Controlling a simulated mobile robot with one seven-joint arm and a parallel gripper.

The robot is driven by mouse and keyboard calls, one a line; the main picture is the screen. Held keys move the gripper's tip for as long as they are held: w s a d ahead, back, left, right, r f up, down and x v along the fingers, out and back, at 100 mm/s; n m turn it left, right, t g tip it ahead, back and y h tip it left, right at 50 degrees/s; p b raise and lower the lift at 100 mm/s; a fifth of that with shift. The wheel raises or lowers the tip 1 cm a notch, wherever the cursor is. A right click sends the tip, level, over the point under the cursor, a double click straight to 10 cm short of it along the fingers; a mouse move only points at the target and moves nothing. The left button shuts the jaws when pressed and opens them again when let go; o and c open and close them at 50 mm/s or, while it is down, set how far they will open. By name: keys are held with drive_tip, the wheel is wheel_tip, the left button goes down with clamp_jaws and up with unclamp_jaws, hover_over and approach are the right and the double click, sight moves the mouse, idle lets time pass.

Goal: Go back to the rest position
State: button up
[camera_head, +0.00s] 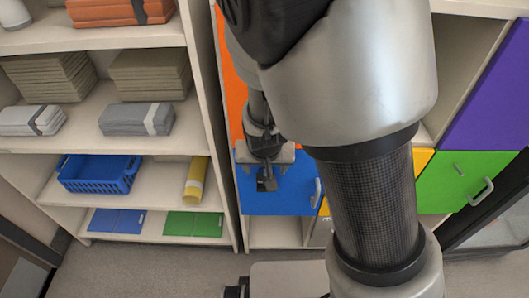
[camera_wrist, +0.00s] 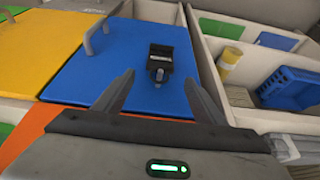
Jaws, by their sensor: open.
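My gripper (camera_wrist: 159,80) is open in the wrist view, its two dark fingers spread apart. A blue panel (camera_wrist: 95,80) fills the view beyond the fingers. A small black object with a grey end (camera_wrist: 161,52) shows against the panel, beyond the gap between the fingertips; I cannot tell whether it is fixed there. Nothing is seen held between the fingers. In the head view my gripper (camera_head: 265,150) hangs in front of the blue door (camera_head: 292,195), partly hidden by my arm. A dark piece hangs below it, too small to make out.
Left in the head view, a shelf unit (camera_head: 140,182) holds a blue basket (camera_head: 98,174), a yellow roll (camera_head: 196,180), grey stacked items (camera_head: 136,119) and flat mats. Orange (camera_head: 233,80), green (camera_head: 462,182) and purple (camera_head: 490,95) doors surround the blue one. Grey floor (camera_head: 150,270) lies clear below the shelves.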

drive_tip(key=s+d+r+p, duration=0.1)
drive_tip(key=s+d+r, duration=0.35)
drive_tip(key=r, duration=0.55)
drive_tip(key=s+d+r+t+p, duration=0.15)
drive_tip(key=s+d+r, duration=0.3)
drive_tip(key=r, duration=0.55)
drive_tip(key=s+d+r+p, duration=0.25)
drive_tip(key=s+r, duration=0.35)
drive_tip(key=r, duration=0.4)
wheel_tip(320, 180, up, 13)
drive_tip(key=d+p, duration=0.1)
drive_tip(key=p, duration=1)
drive_tip(key=shift+f+p, duration=0.15)
drive_tip(key=shift+p, duration=0.25)
drive_tip(key=shift+s, duration=0.1)
idle(0.7)
